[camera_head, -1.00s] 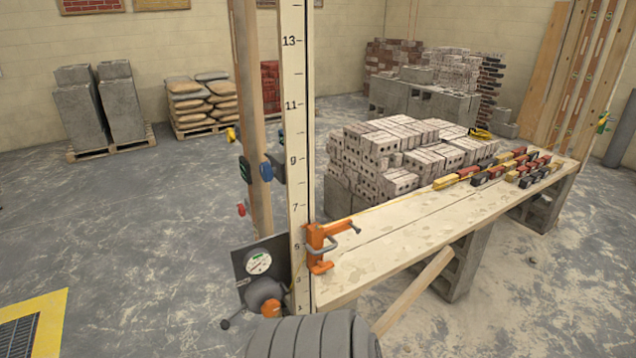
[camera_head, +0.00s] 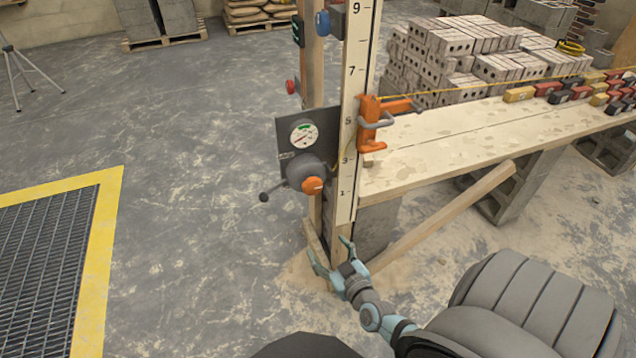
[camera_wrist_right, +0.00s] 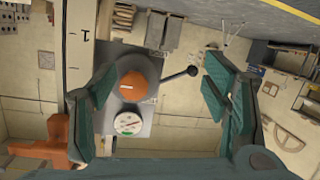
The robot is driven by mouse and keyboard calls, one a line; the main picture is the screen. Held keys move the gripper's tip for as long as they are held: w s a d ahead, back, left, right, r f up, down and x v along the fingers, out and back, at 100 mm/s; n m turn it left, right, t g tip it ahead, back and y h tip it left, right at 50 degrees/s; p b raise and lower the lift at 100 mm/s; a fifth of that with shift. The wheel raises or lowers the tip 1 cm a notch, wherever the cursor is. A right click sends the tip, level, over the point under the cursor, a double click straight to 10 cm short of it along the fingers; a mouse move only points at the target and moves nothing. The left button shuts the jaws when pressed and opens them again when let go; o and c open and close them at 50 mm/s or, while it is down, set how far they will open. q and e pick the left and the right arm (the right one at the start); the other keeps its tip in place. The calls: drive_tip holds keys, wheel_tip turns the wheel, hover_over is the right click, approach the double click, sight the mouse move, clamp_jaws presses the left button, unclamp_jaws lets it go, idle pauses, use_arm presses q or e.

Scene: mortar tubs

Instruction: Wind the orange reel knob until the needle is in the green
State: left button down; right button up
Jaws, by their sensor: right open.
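The orange reel knob (camera_head: 312,185) sits on the front of a grey reel housing (camera_head: 300,172) with a side crank handle. Above it is a round white gauge (camera_head: 303,135) with a green band at its top; the needle is too small to read surely. My right gripper (camera_head: 332,256) is open and empty, below the knob in the head view. In the right wrist view the knob (camera_wrist_right: 134,86) and gauge (camera_wrist_right: 129,123) show between the open fingers (camera_wrist_right: 155,92), apart from them. My left gripper is not in view.
A numbered white post (camera_head: 352,110) stands right of the reel. An orange clamp (camera_head: 372,125) is fixed beside it on a plank bench (camera_head: 440,145). A slanted wooden brace (camera_head: 440,215) runs under the bench. Yellow-edged floor grating (camera_head: 98,260) lies left; floor between is clear.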

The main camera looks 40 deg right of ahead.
sight(314, 189)
drive_tip(key=w+d+r+m+t+h+b, duration=0.1)
drive_tip(key=w+d+r+m+t+h, duration=0.2)
drive_tip(key=r, duration=0.4)
drive_tip(key=shift+n+g, duration=0.4)
drive_tip(key=shift+n, duration=0.4)
drive_tip(key=b+x, duration=0.1)
drive_tip(key=x, duration=0.3)
drive_tip(key=b+x, duration=0.2)
drive_tip(key=x, duration=0.2)
drive_tip(key=f+b+x, duration=0.1)
drive_tip(key=x, duration=0.3)
drive_tip(key=shift+w+a+r, duration=0.1)
drive_tip(key=shift+w, duration=0.35)
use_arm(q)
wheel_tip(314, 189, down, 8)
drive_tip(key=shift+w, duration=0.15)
use_arm(e)
drive_tip(key=shift+w+r, duration=0.15)
drive_tip(key=shift+w, duration=0.2)
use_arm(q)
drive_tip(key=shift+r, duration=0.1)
use_arm(e)
drive_tip(key=shift+y, duration=0.4)
drive_tip(key=c, duration=1.2)
